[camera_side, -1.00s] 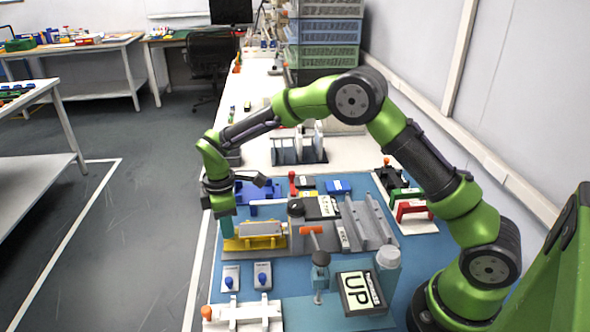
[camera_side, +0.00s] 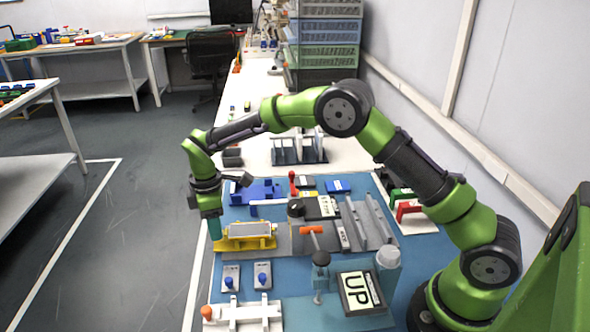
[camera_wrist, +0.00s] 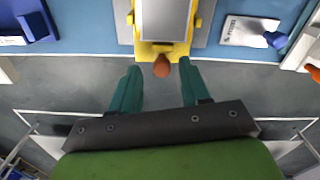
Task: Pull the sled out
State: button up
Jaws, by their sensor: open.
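The yellow sled (camera_side: 226,244) sits at the left edge of the blue work mat and carries a flat grey plate-like piece (camera_side: 250,229). In the wrist view the sled (camera_wrist: 160,48) is at the top middle, with a rounded brown-orange knob (camera_wrist: 161,67) on its near end. My gripper (camera_side: 215,229) is at the sled's left end in the side view. In the wrist view my gripper (camera_wrist: 160,70) is open, its two green fingers apart on either side of the knob with gaps. The knob is hidden in the side view.
Two small plates with blue knobs (camera_side: 262,279) and a white gate-like fixture (camera_side: 243,313) stand in front of the sled. A blue fixture (camera_side: 258,192) stands behind it. Grey ribbed rails (camera_side: 366,224) lie to its right. Open floor lies left of the mat.

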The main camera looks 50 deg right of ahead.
jog(key=shift+r, duration=0.15)
notch_tip(320, 180, up, 17)
jog(key=shift+f, duration=0.2)
dwell(0.3)
jog(key=s+d+r+m+t+y, duration=0.1)
jog(key=s+d+m, duration=0.4)
jog(key=s, duration=0.9)
jog(key=s+d+r+m+t+y, duration=0.1)
jog(key=s+d+m+t, duration=0.4)
jog(key=s+m, duration=0.5)
jog(key=s+r+t, duration=0.1)
jog(key=s, duration=0.3)
jog(key=shift+s+r+m, duration=0.3)
jog(key=shift+s+r, duration=0.05)
